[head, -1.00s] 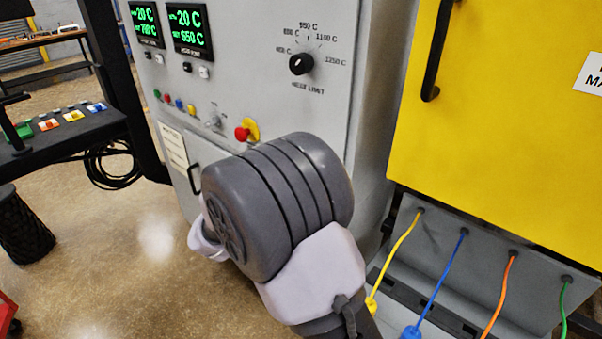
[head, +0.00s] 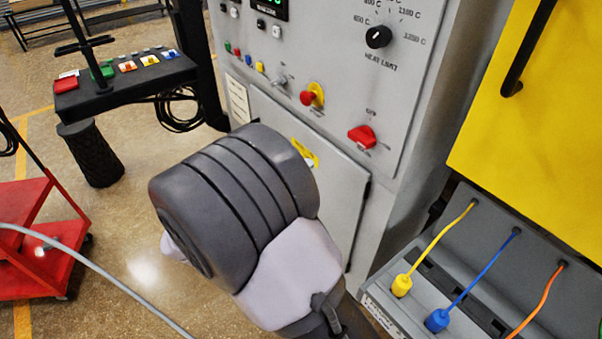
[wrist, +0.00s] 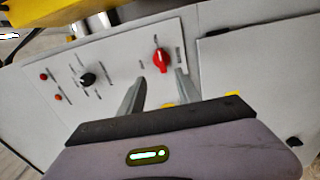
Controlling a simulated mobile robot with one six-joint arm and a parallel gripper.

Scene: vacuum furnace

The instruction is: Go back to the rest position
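My gripper (wrist: 160,78) shows in the wrist view with its two fingers apart and nothing between them. It points toward the grey furnace control panel (wrist: 120,65). A red rotary switch (wrist: 160,60) appears just beyond the fingertips, apart from them as far as I can tell. In the head view my arm's dark grey joint stands in front of the cabinet and my gripper is hidden. The same red switch (head: 362,136) shows there to the right of the red emergency button (head: 308,97).
The yellow furnace door (head: 545,110) is at right, above a ledge with a yellow cable (head: 440,240) and a blue cable (head: 475,277). A red cart (head: 30,240) and a black bin (head: 90,153) stand at left. Open floor lies between the cart and the cabinet.

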